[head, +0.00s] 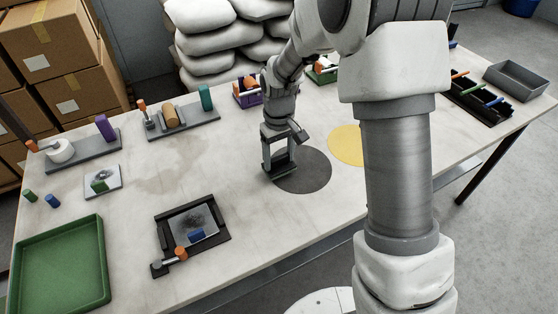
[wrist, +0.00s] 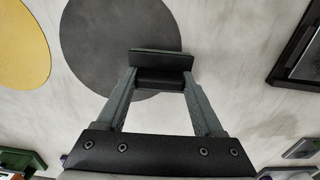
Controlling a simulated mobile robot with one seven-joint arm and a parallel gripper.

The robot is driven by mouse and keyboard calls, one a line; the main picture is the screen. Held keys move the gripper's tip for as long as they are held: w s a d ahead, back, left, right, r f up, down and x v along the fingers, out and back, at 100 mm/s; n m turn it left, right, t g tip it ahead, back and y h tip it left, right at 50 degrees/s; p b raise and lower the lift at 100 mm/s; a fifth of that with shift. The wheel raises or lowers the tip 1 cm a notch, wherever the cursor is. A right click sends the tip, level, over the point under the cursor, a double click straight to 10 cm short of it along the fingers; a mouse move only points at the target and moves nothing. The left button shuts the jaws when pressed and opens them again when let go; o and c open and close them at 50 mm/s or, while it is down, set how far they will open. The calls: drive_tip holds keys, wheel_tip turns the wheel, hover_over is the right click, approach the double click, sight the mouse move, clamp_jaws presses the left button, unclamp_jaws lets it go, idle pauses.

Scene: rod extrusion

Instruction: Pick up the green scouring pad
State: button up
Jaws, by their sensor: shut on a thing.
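My gripper (head: 280,168) is low over the table at the left edge of a dark grey round mat. It is shut on a dark, flat-topped block (wrist: 161,60), held between both fingertips in the wrist view. I cannot tell whether this block is a pad or whether it touches the table. A small green block (head: 99,186) lies on a pale plate at the left of the table, apart from my gripper. I cannot tell whether it is the scouring pad.
The dark round mat (head: 310,172) and a yellow one (head: 345,146) lie on the table (head: 140,215). A black-framed board (head: 222,237) with a blue block sits in front, left of a bare strip. A green tray (head: 98,285) is at front left. Racks line the back.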

sight(281, 157)
drive_tip(key=r, duration=0.3)
drive_tip(key=shift+s+d+r, duration=0.1)
drive_tip(key=shift+d, duration=0.2)
drive_tip(key=s+d+r+p, duration=0.1)
drive_tip(key=s+d+r, duration=0.5)
drive_tip(key=d, duration=0.3)
drive_tip(key=shift+d+p, duration=0.15)
drive_tip(key=shift+p, duration=0.2)
drive_tip(key=shift+r, duration=0.1)
drive_tip(key=o, duration=0.8)
drive_tip(key=c, duration=0.6)
